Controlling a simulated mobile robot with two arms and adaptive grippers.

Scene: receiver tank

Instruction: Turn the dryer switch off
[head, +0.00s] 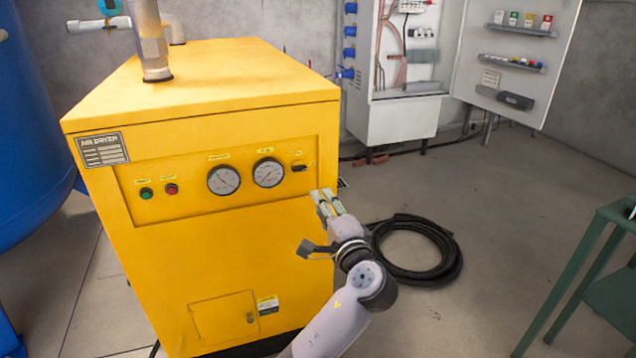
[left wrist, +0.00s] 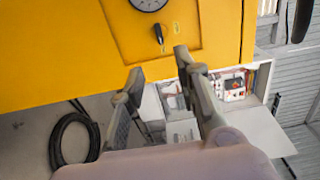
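The yellow air dryer (head: 225,260) stands at the left in the head view. Its small black switch (head: 298,167) sits at the right end of the front panel, right of two round gauges. In the left wrist view the switch (left wrist: 159,36) shows as a short dark lever below a gauge, near the top. My left gripper (head: 328,201) is in front of the dryer's right side, below and right of the switch in the picture. In the left wrist view its two fingers (left wrist: 157,68) are apart with nothing between them, short of the switch. My right gripper is not in view.
A green button (head: 146,193) and a red button (head: 171,189) are on the panel's left. A coiled black hose (head: 440,265) lies on the floor behind my left arm. An open electrical cabinet (head: 400,120) stands at the back. A green table (head: 590,265) is at the right.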

